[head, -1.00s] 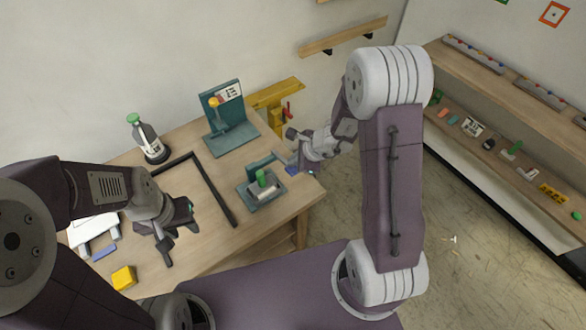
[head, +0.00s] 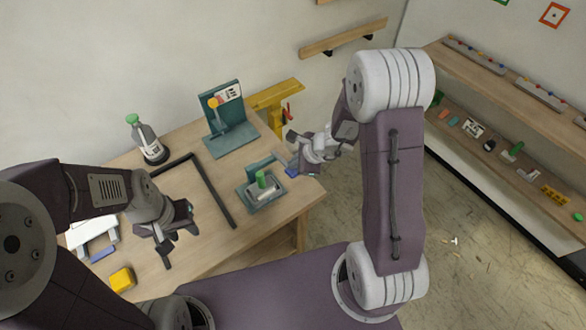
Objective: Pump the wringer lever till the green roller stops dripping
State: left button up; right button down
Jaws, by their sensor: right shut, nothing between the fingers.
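A small teal device (head: 267,201) sits near the table's right front edge. It holds an upright green cylinder (head: 261,178) and a pale roller (head: 264,189) lying across it. Any dripping is too small to tell. Behind it stands a teal stand (head: 236,142) with a lever ending in an orange knob (head: 213,102) and a white label.
A black angled frame (head: 222,202) lies left of the small device. A green-capped bottle (head: 148,143) stands behind it. A yellow block (head: 122,279), a blue bar (head: 103,253) and a blue item (head: 291,172) lie on the table (head: 205,266). A yellow bracket (head: 277,95) is behind.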

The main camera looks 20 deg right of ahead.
jog(key=shift+s+d+f+b, duration=0.1)
jog(key=shift+s+f+b, duration=0.1)
jog(key=shift+f+b, duration=0.6)
jog(key=shift+s+f+b, duration=0.15)
jog(key=shift+f+b, duration=0.45)
jog(key=shift+b, duration=0.3)
jog(key=shift+s+d+f+b, duration=0.1)
jog(key=shift+s+f+b, duration=0.1)
jog(key=shift+f+b, duration=0.6)
dwell(1.8)
jog(key=shift+r, duration=0.2)
dwell(0.3)
jog(key=shift+w+a+r+p, duration=0.1)
jog(key=shift+w+r+p, duration=0.15)
jog(key=shift+r+p, duration=0.65)
jog(key=shift+w+a+r+p, duration=0.1)
jog(key=shift+w+r+p, duration=0.15)
jog(key=shift+r+p, duration=0.7)
jog(key=shift+w+a+r+p, duration=0.1)
jog(key=shift+w+r+p, duration=0.15)
jog(key=shift+r+p, duration=0.65)
jog(key=r+p, duration=0.2)
jog(key=w+r+p, duration=0.1)
jog(key=r+p, duration=0.1)
jog(key=shift+w+a+r+p, duration=0.1)
jog(key=shift+a+r+p, duration=0.1)
jog(key=shift+r+p, duration=0.2)
